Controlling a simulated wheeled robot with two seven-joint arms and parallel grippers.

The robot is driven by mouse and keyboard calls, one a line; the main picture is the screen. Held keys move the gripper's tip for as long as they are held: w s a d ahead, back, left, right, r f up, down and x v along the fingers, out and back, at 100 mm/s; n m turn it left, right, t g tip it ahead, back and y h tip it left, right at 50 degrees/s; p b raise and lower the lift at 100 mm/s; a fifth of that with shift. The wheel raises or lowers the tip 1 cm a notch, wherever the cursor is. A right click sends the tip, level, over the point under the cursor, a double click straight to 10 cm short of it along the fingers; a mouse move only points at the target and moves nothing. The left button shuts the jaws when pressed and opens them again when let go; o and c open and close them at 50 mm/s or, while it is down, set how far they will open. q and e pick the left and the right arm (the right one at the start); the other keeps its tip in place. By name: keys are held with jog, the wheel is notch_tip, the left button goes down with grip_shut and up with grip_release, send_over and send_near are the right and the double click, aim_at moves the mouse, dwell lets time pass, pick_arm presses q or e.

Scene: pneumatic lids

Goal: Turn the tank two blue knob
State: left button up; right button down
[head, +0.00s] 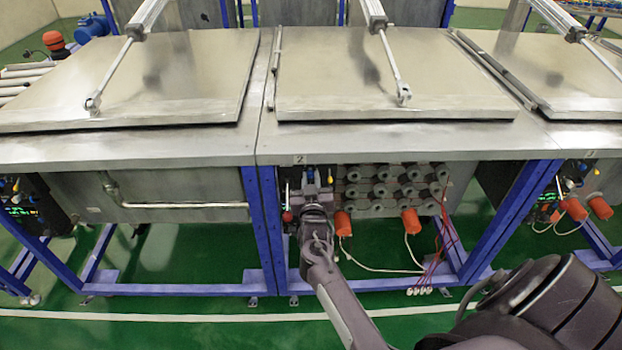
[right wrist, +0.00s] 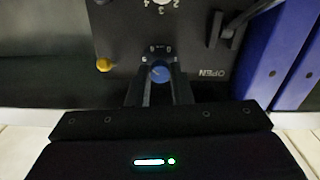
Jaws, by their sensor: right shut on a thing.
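The tank two blue knob (right wrist: 160,72) shows in the right wrist view, on a dark control panel (right wrist: 190,45) with small white marks above the knob. My right gripper (right wrist: 158,80) has its two fingers on either side of the knob and is shut on it. In the head view my right gripper (head: 311,192) reaches the panel under the tank marked 2 (head: 300,159), and the gripper hides the knob there. My left gripper is not in view.
In the right wrist view a yellow knob (right wrist: 103,65) sits left of the blue knob, and a blue frame post (right wrist: 275,50) stands at the right. In the head view orange connectors (head: 342,223) and grey cylinders (head: 385,190) are right of my gripper. The tank lid (head: 340,80) is down.

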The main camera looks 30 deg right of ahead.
jog(key=n+p, duration=0.1)
jog(key=n, duration=0.1)
jog(key=shift+r+n, duration=0.1)
jog(key=shift+n, duration=0.3)
jog(key=n+p, duration=0.1)
jog(key=n, duration=0.3)
jog(key=n+p, duration=0.1)
jog(key=n, duration=0.4)
jog(key=shift+d+p, duration=0.1)
jog(key=shift+p, duration=0.3)
jog(key=shift+n+p, duration=0.55)
jog(key=shift+n, duration=1.25)
jog(key=c, duration=1.3)
grip_release()
jog(key=shift+w, duration=0.1)
jog(key=v, duration=0.8)
